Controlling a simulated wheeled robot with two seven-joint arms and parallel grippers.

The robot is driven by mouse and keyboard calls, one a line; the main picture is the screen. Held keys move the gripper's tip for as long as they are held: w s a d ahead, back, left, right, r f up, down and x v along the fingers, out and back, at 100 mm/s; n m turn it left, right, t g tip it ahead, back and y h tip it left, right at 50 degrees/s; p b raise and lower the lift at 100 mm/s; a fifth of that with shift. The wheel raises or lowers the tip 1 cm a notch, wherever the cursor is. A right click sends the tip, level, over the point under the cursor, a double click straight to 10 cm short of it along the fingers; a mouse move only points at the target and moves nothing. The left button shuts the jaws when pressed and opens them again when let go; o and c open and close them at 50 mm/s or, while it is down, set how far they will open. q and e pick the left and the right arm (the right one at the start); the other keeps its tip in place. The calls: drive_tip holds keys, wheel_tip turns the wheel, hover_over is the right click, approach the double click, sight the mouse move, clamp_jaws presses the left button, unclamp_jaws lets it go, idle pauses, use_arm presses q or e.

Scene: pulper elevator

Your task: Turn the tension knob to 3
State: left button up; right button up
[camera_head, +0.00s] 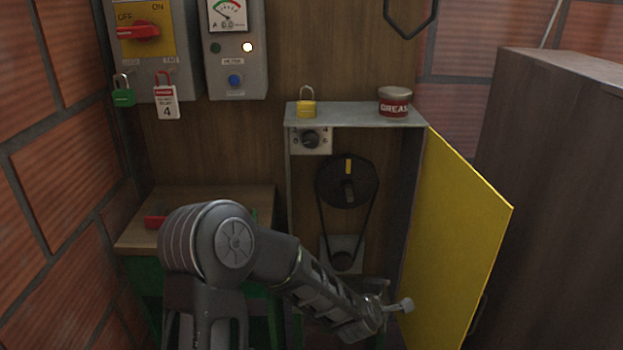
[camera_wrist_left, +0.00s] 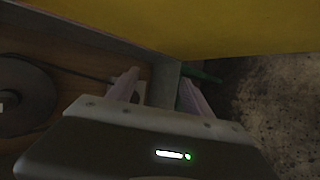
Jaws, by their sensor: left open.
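The black tension knob (camera_head: 311,140) sits on a pale plate at the upper left of the open cabinet, under its top. Its setting is too small to read. My left gripper (camera_head: 388,304) is low at the cabinet's right side, beside the lower part of the yellow door and well below the knob. In the left wrist view my left gripper (camera_wrist_left: 160,88) has its two fingers apart, with nothing clearly between them. The knob does not show in that view. My right gripper is not in view.
The yellow door (camera_head: 455,235) stands open on the right. A belt runs around the pulley (camera_head: 347,181) inside the cabinet. A yellow padlock (camera_head: 306,107) and grease tin (camera_head: 395,102) stand on the cabinet top (camera_head: 350,117). A wooden bench (camera_head: 190,205) is at left.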

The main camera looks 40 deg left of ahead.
use_arm(q)
drive_tip(key=w+a+r+n+t+y+b, duration=0.1)
drive_tip(key=w+a+r+n+t+y, duration=0.2)
drive_tip(key=a+r+n, duration=0.55)
drive_tip(key=n+y+b, duration=0.4)
drive_tip(key=n+y, duration=0.3)
drive_tip(key=n, duration=0.9)
approach(311, 140)
drive_tip(key=shift+x, duration=0.8)
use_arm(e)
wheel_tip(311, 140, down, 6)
use_arm(q)
drive_tip(key=shift+w+p, duration=0.15)
drive_tip(key=shift+p, duration=0.15)
drive_tip(key=p+x, duration=0.1)
drive_tip(key=x, duration=0.6)
drive_tip(key=shift+w+a, duration=0.2)
drive_tip(key=shift+a, duration=0.05)
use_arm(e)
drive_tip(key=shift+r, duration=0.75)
use_arm(q)
clamp_jaws()
